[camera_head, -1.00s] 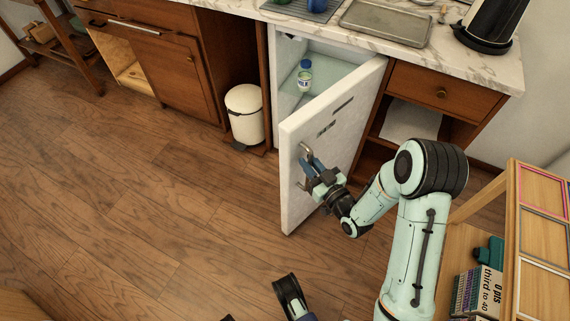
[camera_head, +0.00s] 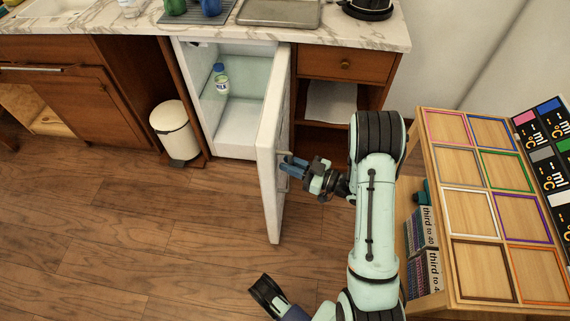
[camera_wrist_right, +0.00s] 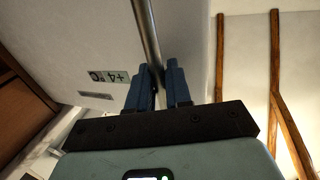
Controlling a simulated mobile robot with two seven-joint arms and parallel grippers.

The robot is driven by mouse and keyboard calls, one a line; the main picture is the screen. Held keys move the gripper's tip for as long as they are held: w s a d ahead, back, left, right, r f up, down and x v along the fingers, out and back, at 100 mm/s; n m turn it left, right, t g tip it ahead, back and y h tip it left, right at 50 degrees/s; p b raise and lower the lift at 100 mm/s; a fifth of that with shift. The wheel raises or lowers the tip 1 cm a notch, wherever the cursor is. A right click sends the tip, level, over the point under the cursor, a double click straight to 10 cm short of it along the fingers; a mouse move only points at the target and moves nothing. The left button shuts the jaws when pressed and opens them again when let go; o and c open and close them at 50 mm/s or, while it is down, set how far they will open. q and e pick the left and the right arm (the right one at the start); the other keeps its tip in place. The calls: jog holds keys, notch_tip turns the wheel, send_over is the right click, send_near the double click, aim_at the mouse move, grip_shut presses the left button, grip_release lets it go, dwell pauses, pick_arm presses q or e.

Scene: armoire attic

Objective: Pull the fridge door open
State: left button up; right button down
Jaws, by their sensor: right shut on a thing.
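The white fridge door (camera_head: 269,155) stands wide open, swung out toward me and seen nearly edge-on in the head view. The fridge interior (camera_head: 240,115) shows, with a small bottle (camera_head: 220,79) with a blue cap on a shelf. My right gripper (camera_head: 287,164) is at the door's outer face, shut on the door handle (camera_head: 286,158). In the right wrist view the blue fingers (camera_wrist_right: 158,88) sit on either side of the metal handle bar (camera_wrist_right: 147,35), beside a +4°C label on the door. At the bottom of the head view, a dark gripper part (camera_head: 267,293) shows, probably my left; its jaws are unclear.
A white trash bin (camera_head: 175,131) stands left of the fridge. A wooden cabinet with a drawer (camera_head: 345,65) is right of it. A wooden rack with coloured frames (camera_head: 470,200) is close on the right. The floor (camera_head: 150,230) in front is clear.

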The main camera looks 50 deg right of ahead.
jog(key=shift+d, duration=0.25)
jog(key=c, duration=1.2)
grip_release()
pick_arm(q)
jog(key=shift+t, duration=0.5)
jog(key=w+r+p, duration=0.1)
jog(key=w+d+r+p, duration=0.1)
jog(key=r, duration=0.1)
jog(key=shift+w+r, duration=0.2)
jog(key=shift+r, duration=0.1)
pick_arm(e)
jog(key=s, duration=0.4)
jog(key=s+d, duration=0.1)
jog(key=s, duration=0.3)
jog(key=s+d, duration=0.1)
jog(key=s, duration=0.4)
jog(key=shift+d, duration=0.25)
pick_arm(q)
jog(key=shift+a, duration=0.1)
